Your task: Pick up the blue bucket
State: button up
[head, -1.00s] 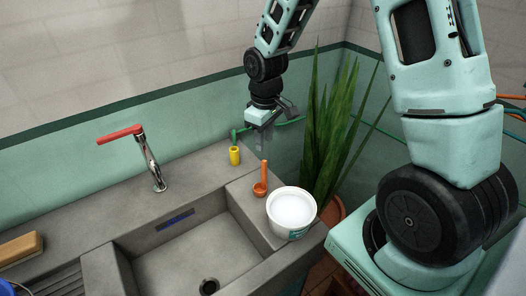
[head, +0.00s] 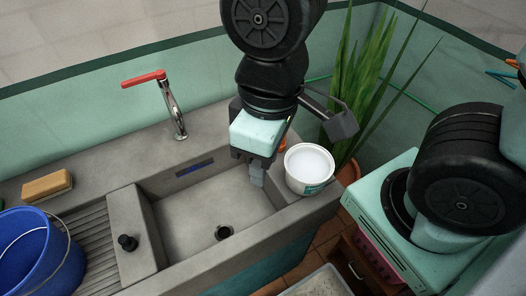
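The blue bucket (head: 38,254) stands at the lower left in the head view, on the ribbed drainboard of the sink unit. It has a thin wire handle and is cut off by the left edge of the picture. My gripper (head: 257,177) points down over the right side of the sink basin, just left of the white tub. It is well to the right of the bucket and apart from it. The fingertips look small and overlapping from here, so their opening cannot be judged.
A white tub (head: 309,168) stands on the right ledge. The red-handled tap (head: 173,110) rises behind the basin (head: 200,215). A sponge or brush (head: 47,186) lies behind the bucket. A potted plant (head: 365,85) is at the right.

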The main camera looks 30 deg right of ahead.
aim_at(37, 258)
jog(key=k+j+u, duration=0.15)
jog(key=j+u, duration=0.2)
jog(key=k+j+u, duration=0.1)
jog(key=j+u, duration=0.55)
jog(key=i+j+z, duration=0.4)
jog(key=j, duration=0.2)
jog(key=j+z, duration=0.2)
jog(key=j, duration=0.15)
jog(key=i+j+z, duration=0.2)
jog(key=j, duration=0.15)
jog(key=j+z, duration=0.2)
jog(key=j, duration=0.2)
